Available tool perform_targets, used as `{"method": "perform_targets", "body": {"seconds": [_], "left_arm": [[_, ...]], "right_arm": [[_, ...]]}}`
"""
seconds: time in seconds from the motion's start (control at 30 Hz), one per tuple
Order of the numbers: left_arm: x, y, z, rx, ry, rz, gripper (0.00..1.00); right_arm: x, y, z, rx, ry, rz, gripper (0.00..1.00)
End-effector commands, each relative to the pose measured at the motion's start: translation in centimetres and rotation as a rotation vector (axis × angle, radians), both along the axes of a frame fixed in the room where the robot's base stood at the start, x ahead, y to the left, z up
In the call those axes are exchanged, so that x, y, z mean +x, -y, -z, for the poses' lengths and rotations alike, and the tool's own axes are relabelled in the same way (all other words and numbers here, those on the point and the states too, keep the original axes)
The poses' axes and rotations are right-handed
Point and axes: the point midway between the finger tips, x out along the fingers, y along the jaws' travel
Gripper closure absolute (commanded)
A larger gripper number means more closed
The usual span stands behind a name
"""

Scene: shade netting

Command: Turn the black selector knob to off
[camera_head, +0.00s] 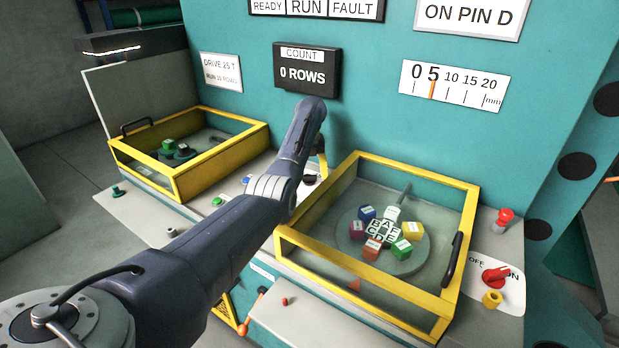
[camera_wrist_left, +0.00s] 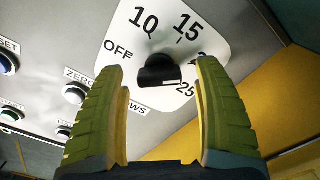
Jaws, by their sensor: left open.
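The black selector knob (camera_wrist_left: 158,72) sits on a white dial plate (camera_wrist_left: 133,43) in the left wrist view. The plate reads OFF at the left, 10 and 15 at the top, and 25 at the lower right. A small pale mark shows on the knob's lower right side, towards 25; its exact setting is hard to tell. My left gripper (camera_wrist_left: 160,73) is open, with its fingertips on either side of the knob and apart from it. My right gripper is out of view.
Panel buttons (camera_wrist_left: 75,93) lie left of the dial. Yellow-framed guards (camera_head: 190,170) and (camera_head: 375,265) flank my arm; the right one covers colored blocks.

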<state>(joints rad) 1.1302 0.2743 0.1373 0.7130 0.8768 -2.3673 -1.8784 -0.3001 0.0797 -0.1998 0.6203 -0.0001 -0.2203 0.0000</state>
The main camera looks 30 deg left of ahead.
Motion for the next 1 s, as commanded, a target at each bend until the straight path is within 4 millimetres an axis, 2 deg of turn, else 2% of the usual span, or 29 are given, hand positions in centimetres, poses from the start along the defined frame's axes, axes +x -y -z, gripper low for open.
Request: {"method": "perform_targets", "body": {"seconds": [0.2,0.5,1.0], "left_arm": [[-0.05,-0.04,0.97,-0.001,-0.001,0.000,0.31],[-0.03,-0.04,1.01,-0.001,-0.001,0.000,0.32],[-0.03,-0.02,0.99,-0.001,-0.001,0.000,0.90]], "right_arm": [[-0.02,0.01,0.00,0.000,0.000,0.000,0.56],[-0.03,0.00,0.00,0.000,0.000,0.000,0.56],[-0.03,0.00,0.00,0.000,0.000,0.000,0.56]]}}
